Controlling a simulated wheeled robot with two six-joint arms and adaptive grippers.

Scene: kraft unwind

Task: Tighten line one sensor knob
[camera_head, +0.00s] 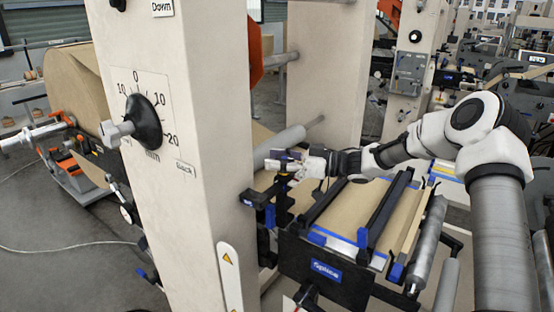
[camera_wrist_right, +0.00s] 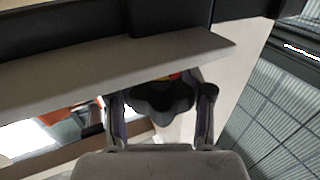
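My right gripper (camera_head: 276,162) reaches in from the right in the head view, just beside the beige column and above the black sensor bracket (camera_head: 262,203). In the right wrist view its two fingers (camera_wrist_right: 161,112) stand on either side of a dark lobed knob (camera_wrist_right: 160,102). The knob nearly fills the gap between the fingers. Whether both fingertips press on it is not clear. A bit of red and yellow shows behind the knob. I cannot make out this knob in the head view. My left gripper is not in view.
The beige column (camera_head: 205,150) stands close on the left, with a numbered dial and its black knob (camera_head: 143,122). A kraft paper web (camera_head: 345,210) runs between black rails below my right arm. A kraft roll (camera_head: 75,85) is at the far left.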

